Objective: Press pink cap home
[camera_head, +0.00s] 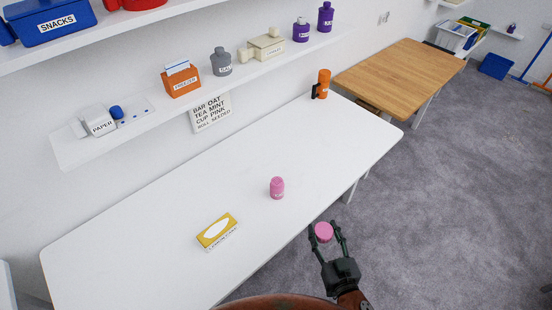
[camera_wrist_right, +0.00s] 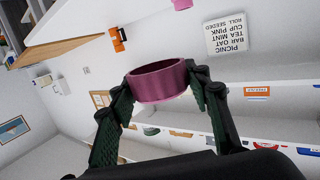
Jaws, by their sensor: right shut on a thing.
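The pink cap (camera_head: 323,231) is held between the fingers of my right gripper (camera_head: 325,235), off the front edge of the white table. In the right wrist view the cap (camera_wrist_right: 158,81) is a short pink cylinder, with a finger of the right gripper (camera_wrist_right: 160,90) on each side. A small pink bottle (camera_head: 277,188) with a label stands upright on the white table (camera_head: 200,205), up and left of the cap and apart from it. A pink thing also shows at the top edge of the right wrist view (camera_wrist_right: 182,4). My left gripper does not show.
A yellow box (camera_head: 217,230) lies on the table left of the bottle. A wall shelf (camera_head: 140,125) holds several containers above. A wooden table (camera_head: 400,75) stands beyond. The table around the bottle is clear.

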